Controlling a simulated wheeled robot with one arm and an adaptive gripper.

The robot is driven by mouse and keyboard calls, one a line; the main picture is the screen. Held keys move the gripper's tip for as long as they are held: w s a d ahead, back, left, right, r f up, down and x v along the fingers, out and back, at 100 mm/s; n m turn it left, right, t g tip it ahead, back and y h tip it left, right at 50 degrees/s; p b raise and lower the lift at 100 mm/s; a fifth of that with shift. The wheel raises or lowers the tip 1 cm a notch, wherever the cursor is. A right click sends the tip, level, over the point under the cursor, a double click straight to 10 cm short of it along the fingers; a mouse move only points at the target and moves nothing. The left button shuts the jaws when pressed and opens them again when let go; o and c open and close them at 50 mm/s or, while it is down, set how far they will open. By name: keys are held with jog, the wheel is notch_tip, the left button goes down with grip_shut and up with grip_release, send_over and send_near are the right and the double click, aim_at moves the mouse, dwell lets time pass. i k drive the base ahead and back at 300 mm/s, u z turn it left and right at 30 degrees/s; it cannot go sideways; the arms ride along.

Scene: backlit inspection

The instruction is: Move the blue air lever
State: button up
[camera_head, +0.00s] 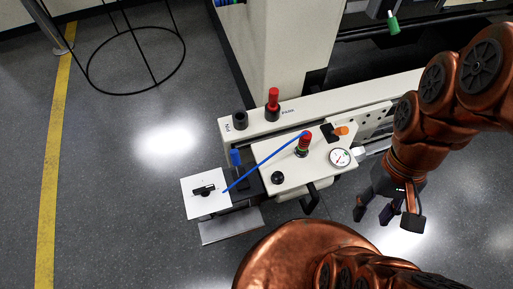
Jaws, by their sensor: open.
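A small upright blue piece (235,157), which looks like the blue air lever, stands at the left end of the pale machine panel, just above the white square plate. A thin blue tube (265,162) runs from that plate up to the red and green post on the panel; it looks like an air line. My gripper (388,214) is open and empty. It hangs over the floor to the right of the panel, well apart from the blue piece.
The panel carries a red knob (273,98), a round gauge (340,157), an orange knob (341,131), a black knob (278,177) and a red and green post (303,146). The white square plate (211,203) bears a black handle. Grey floor (140,190) at left is clear.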

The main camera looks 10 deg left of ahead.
aim_at(234, 153)
jog(key=z, duration=2.7)
jog(key=k, duration=2.65)
jog(key=u, duration=1.15)
jog(key=i, duration=0.5)
jog(key=u, duration=0.05)
